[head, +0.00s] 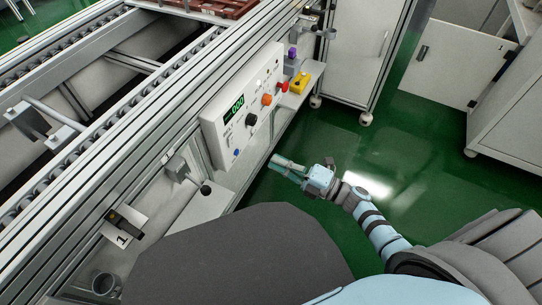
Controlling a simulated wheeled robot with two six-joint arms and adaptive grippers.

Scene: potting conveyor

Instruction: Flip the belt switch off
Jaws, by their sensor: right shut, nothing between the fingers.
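I cannot read which control is the belt switch. My right gripper (280,163) is shut and empty, pointing left, over the floor right of the panel and apart from it. My left gripper is not in view.
The roller conveyor (85,135) runs along the left, with a reddish-brown tray (215,7) at its far end. A yellow block (300,83) stands beyond the panel.

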